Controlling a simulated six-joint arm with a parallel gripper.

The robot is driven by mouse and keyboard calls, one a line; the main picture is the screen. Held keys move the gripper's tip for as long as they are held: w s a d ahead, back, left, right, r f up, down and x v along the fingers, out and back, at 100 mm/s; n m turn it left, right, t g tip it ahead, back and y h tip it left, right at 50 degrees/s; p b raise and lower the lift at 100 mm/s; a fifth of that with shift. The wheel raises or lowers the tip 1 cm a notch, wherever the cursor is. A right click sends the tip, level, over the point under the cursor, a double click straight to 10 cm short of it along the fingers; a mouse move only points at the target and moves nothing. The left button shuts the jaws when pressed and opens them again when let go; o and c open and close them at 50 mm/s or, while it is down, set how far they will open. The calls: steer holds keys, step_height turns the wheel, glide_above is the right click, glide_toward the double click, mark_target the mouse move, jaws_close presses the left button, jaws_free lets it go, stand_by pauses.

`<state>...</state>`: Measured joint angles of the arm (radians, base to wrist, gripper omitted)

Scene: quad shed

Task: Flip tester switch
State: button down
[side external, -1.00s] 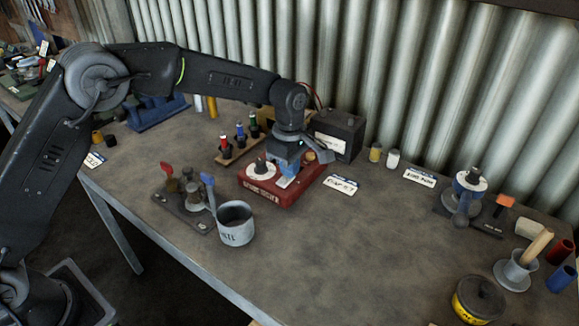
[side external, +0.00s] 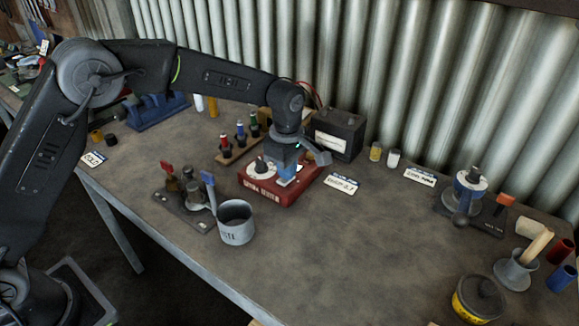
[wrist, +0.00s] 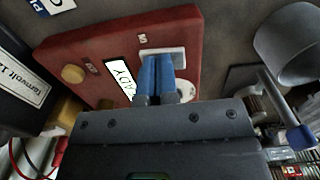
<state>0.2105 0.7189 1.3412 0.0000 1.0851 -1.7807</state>
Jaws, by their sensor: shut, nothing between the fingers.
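The tester is a red box (side external: 296,196) on the bench, with a round white dial and black knob (side external: 261,167) on its left part. My gripper (side external: 287,178) points down over the right part of its top. In the wrist view, the blue fingers of my gripper (wrist: 157,60) are shut together with nothing between them. Their tips are at a light switch plate (wrist: 176,52) on the red tester face (wrist: 120,40). The fingers hide most of the plate, and I cannot tell the switch's position or whether the tips touch it.
A grey metal cup (side external: 236,224) and a base with red and blue levers (side external: 187,190) stand left of the tester. A black battery (side external: 336,134) and colored posts (side external: 240,138) stand behind.

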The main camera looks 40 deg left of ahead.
steer(key=shift+s+r, duration=0.1)
steer(key=shift+s, duration=0.05)
step_height(320, 180, up, 14)
steer(key=w, duration=0.2)
stand_by(0.5)
